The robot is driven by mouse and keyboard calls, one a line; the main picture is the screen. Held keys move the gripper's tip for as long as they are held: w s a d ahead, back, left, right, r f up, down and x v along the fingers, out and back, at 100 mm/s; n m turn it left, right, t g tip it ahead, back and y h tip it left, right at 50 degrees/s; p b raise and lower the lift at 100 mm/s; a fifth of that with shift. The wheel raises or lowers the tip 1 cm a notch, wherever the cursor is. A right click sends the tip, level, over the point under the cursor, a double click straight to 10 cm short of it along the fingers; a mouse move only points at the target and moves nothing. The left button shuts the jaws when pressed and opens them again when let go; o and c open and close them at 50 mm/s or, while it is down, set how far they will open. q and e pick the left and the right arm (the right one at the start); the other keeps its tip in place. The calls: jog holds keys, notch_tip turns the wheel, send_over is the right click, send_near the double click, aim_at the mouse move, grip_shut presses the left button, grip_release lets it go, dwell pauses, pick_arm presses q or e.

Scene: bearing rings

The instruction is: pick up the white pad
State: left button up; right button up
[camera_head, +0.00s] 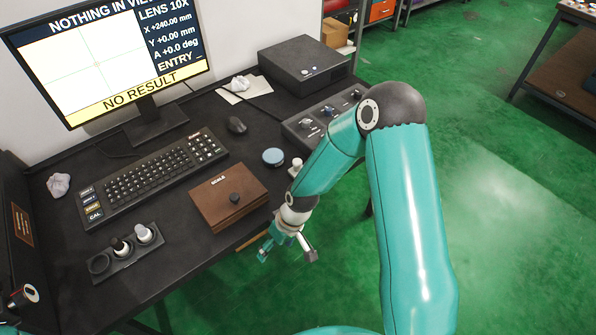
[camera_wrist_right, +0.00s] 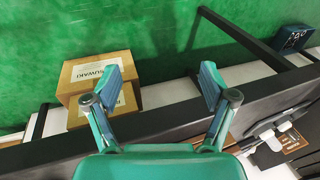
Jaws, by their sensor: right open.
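A small black holder (camera_head: 126,252) lies near the front left of the desk. A white-topped round piece (camera_head: 144,233) and a dark one stand in it, and its left slot looks empty. I cannot tell for sure which white thing is the pad. My right gripper (camera_head: 287,252) hangs past the desk's front edge, to the right of the holder and in front of the brown box. In the right wrist view this gripper (camera_wrist_right: 160,76) is open, with nothing between its fingers. My left gripper is not in view.
A cardboard box (camera_wrist_right: 98,85) stands beyond the fingers in the wrist view.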

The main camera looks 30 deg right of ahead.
jog(key=shift+n+t+h, duration=0.6)
jog(key=shift+t, duration=0.2)
jog(key=w+d+r, duration=0.3)
jog(key=w+d+r+b, duration=0.1)
jog(key=w+d+r, duration=0.2)
jog(key=d, duration=0.1)
jog(key=w+d+r+b, duration=0.1)
jog(key=w+d+r, duration=0.2)
jog(key=shift+d, duration=0.15)
jog(key=t+h+b, duration=0.1)
jog(key=t+b, duration=0.1)
send_near(299, 162)
jog(key=x, duration=0.6)
jog(key=shift+w, duration=0.15)
jog(key=shift+p+x, duration=0.5)
jog(key=shift+x, duration=2.45)
jog(key=shift+f, duration=0.1)
jog(key=shift+s, duration=0.2)
jog(key=c, duration=1.3)
notch_tip(299, 162, up, 20)
jog(key=shift+r, duration=0.1)
